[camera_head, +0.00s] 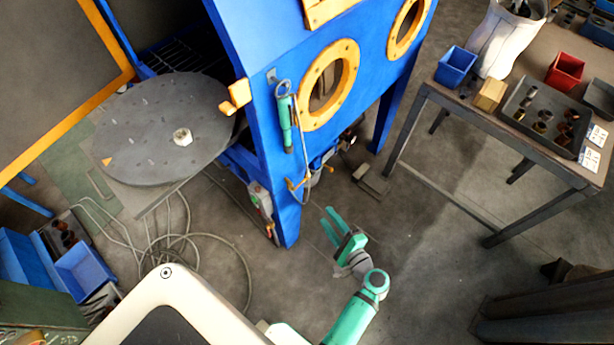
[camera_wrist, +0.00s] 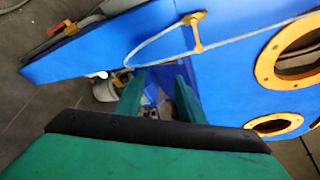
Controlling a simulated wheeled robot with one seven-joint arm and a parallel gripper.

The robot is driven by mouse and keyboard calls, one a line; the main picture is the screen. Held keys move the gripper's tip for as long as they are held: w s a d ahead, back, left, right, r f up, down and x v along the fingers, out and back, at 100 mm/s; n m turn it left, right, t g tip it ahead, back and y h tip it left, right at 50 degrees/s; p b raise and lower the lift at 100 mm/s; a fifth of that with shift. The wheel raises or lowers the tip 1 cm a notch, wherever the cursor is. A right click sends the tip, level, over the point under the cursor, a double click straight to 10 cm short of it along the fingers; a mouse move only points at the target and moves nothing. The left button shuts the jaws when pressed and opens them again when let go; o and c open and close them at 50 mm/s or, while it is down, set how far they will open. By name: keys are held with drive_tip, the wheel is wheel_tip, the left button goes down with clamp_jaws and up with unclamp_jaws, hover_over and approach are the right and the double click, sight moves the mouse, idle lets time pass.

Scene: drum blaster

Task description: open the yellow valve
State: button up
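A small yellow handle-like part (camera_head: 297,184), which may be the valve, sits low on the blue cabinet (camera_head: 262,110) beside a thin hose. My gripper (camera_head: 328,218) is open and empty, below and right of the yellow parts in the head view. In the wrist view, my gripper (camera_wrist: 160,84) has its green fingers apart, with metal fittings partly hidden behind them.
A round grey turntable (camera_head: 140,120) stands at the left, with loose hoses (camera_head: 185,245) on the floor below. A work table (camera_head: 465,110) with bins and a parts tray is at the right. The floor around my gripper is clear.

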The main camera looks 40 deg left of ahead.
sight(307, 176)
drive_tip(key=w+a+r+g+y, duration=0.1)
drive_tip(key=w+a+r+y, duration=0.25)
drive_tip(key=r, duration=0.25)
drive_tip(key=x, duration=1)
drive_tip(key=shift+s+a, duration=0.25)
drive_tip(key=shift+a, duration=0.2)
